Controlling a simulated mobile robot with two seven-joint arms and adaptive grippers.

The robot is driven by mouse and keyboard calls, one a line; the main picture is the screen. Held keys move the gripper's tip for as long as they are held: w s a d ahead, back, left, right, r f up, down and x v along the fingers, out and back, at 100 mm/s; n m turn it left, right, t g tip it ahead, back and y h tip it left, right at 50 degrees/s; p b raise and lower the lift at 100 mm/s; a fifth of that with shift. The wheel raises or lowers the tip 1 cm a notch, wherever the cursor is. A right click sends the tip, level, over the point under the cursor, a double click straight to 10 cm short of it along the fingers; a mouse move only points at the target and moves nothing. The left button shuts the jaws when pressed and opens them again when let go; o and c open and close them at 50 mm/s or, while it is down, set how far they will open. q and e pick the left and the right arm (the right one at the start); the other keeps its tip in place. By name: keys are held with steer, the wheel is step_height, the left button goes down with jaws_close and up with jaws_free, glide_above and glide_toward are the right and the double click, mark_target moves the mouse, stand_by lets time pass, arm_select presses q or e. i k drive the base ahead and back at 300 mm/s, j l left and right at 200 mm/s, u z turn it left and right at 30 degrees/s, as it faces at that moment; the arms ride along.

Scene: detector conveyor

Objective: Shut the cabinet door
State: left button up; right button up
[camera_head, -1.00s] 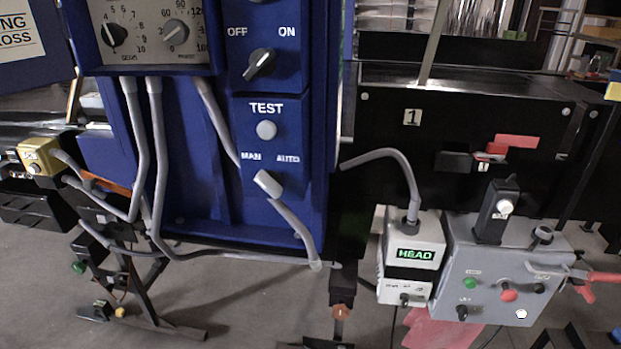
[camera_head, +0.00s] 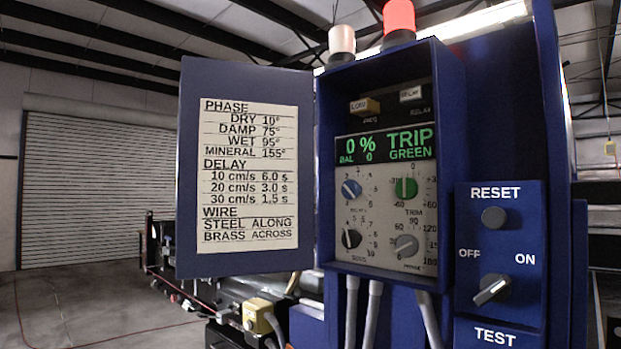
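The blue cabinet (camera_head: 325,170) stands in the middle of the head view, open at the front. Its blue door (camera_head: 188,165) is swung open to the left, hinged on the cabinet's left side. A printed card (camera_head: 248,175) with phase, delay and wire settings is on the door's inner face. Inside the cabinet is a grey panel (camera_head: 378,215) with several knobs and a green-lettered display (camera_head: 385,147) reading 0 % and TRIP GREEN. Neither of my grippers shows in the view.
A side panel (camera_head: 500,260) with a RESET button and an OFF/ON switch adjoins the cabinet on the right. White and red lamps (camera_head: 399,16) stand on top. Grey conduits (camera_head: 375,310) run down below. A yellow box (camera_head: 258,316) sits low left. Open floor (camera_head: 80,300) lies left, before a roller shutter (camera_head: 95,190).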

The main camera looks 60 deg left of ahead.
mark_target(245, 204)
steer(key=j+z, duration=0.2)
steer(key=j, duration=0.2)
steer(key=j+z, duration=0.15)
steer(key=j, duration=0.25)
steer(key=k+j+z, duration=0.2)
steer(key=j, duration=0.2)
steer(key=j+z, duration=0.2)
steer(key=j, duration=0.2)
steer(key=k+j+z, duration=0.15)
steer(key=j, duration=0.2)
steer(key=k+j+z, duration=0.2)
steer(key=j, duration=0.2)
steer(key=k+j, duration=0.1)
steer(key=j, duration=0.25)
steer(key=k+j, duration=0.15)
steer(key=j, duration=0.15)
steer(key=k+j, duration=0.1)
steer(key=j, duration=0.25)
steer(key=k+j, duration=0.1)
steer(key=j, duration=0.25)
steer(key=k+j, duration=0.1)
steer(key=j, duration=0.25)
steer(key=z, duration=0.05)
